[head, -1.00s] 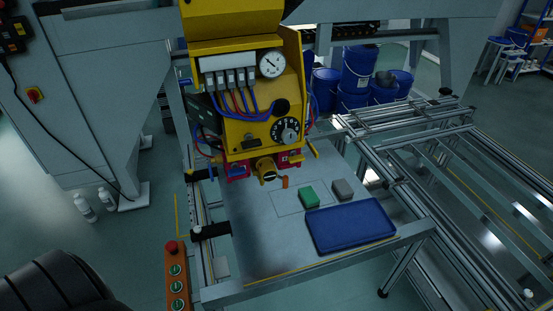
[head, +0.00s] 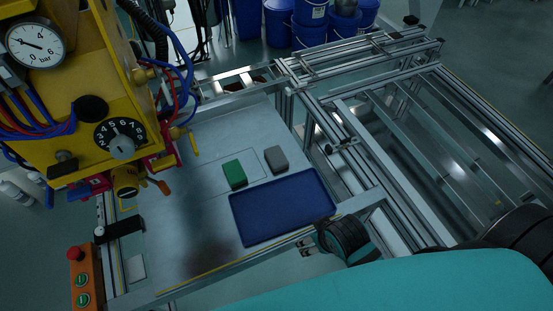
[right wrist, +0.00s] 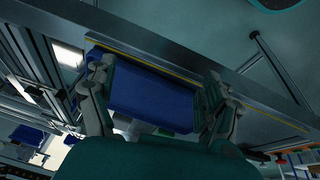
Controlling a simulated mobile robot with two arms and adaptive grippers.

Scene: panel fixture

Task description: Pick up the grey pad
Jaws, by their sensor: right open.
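The grey pad (head: 276,159) lies flat on the metal table, just beyond the blue tray (head: 318,203) and right of a green pad (head: 234,174). Nothing covers it in the head view. My right gripper (head: 308,247) is open and empty at the table's front edge, in front of the tray and well short of the grey pad. In the right wrist view its fingers (right wrist: 160,75) stand apart with the blue tray (right wrist: 150,90) seen between them. I cannot clearly make out the grey pad there. My left gripper is not in view.
A yellow panel fixture (head: 75,85) with gauge, dial and hoses stands over the table's left side. An orange button box (head: 85,280) is at front left. Aluminium rails (head: 345,140) run along the right. The table's (head: 190,225) front left is bare.

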